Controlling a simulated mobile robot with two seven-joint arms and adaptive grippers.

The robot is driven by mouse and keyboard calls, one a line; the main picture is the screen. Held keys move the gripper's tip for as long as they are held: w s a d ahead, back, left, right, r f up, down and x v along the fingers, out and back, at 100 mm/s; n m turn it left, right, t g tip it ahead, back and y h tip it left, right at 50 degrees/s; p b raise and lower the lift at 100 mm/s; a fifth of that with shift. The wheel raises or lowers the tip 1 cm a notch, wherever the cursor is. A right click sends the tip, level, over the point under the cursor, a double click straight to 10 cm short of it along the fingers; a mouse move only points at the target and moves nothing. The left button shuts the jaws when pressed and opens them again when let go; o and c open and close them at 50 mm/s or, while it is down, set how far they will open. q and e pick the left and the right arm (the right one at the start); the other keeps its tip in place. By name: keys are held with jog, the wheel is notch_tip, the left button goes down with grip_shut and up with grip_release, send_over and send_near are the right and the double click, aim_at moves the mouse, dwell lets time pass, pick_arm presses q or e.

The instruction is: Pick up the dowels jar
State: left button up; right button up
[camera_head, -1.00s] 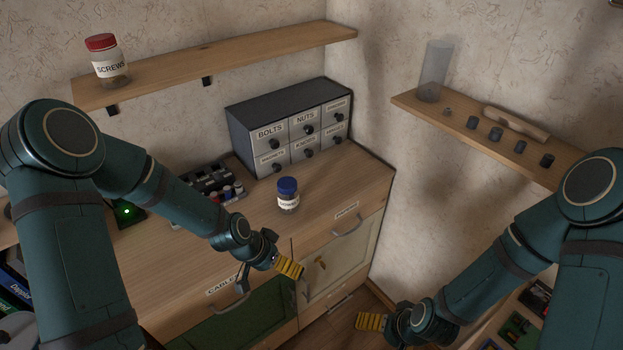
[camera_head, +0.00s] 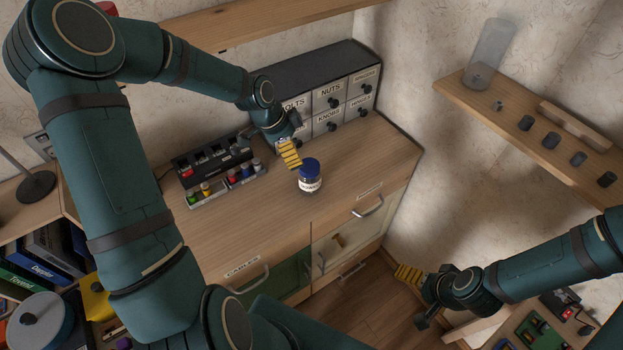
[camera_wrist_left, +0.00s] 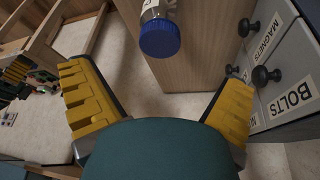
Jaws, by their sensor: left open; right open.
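A small clear jar with a blue lid (camera_head: 310,176) stands upright on the wooden cabinet top, its label partly readable. It also shows in the left wrist view (camera_wrist_left: 160,34), ahead of and between the open fingers. My left gripper (camera_head: 289,153) is open and empty, just left of and behind the jar; I see no contact. In the left wrist view its yellow fingers (camera_wrist_left: 157,105) are spread apart. My right gripper (camera_head: 418,285) is open and empty, low in front of the cabinet's right side, far from the jar.
A drawer unit (camera_head: 330,95) with labelled drawers stands behind the jar. A rack of small coloured bottles (camera_head: 228,185) is to its left. A wall shelf (camera_head: 520,130) at right holds a clear cylinder (camera_head: 490,55) and small parts. The cabinet top (camera_head: 240,225) in front is clear.

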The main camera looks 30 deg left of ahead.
aim_at(307, 166)
pick_arm(q)
jog(key=x, duration=0.5)
jog(key=shift+w, duration=0.1)
jog(key=shift+x, duration=2.65)
jog(key=c, duration=1.4)
